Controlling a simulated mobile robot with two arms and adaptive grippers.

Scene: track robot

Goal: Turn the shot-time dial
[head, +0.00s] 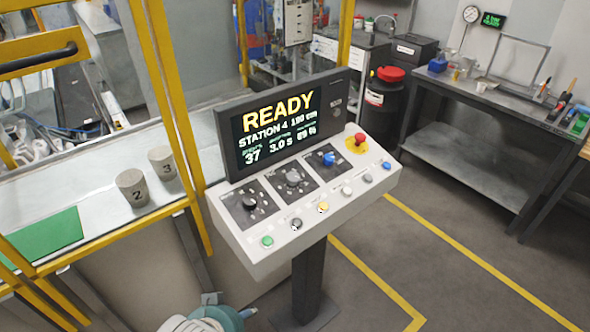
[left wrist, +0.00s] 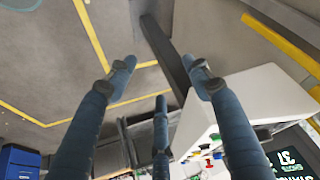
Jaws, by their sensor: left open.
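The console (head: 235,240) stands on a dark post, with three dials on square dark plates. The left dial (head: 249,202) is black, the middle dial (head: 293,177) grey and the right dial (head: 328,158) blue. Their labels are too small to read, so I cannot tell which is shot-time. The screen (head: 278,122) reads READY, STATION 4, with 37, 3.0 s and a percentage below. In the left wrist view my left gripper (left wrist: 160,82) is open and empty, its fingers spread; the console (left wrist: 245,88) is at its right, apparently apart. My right gripper is out of view.
Several coloured buttons line the console's front edge, including a green one (head: 267,241). A red emergency button (head: 360,138) sits at its back right. Yellow frame posts (head: 175,110) and a bench with numbered cylinders (head: 132,187) stand left. Floor at right is clear.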

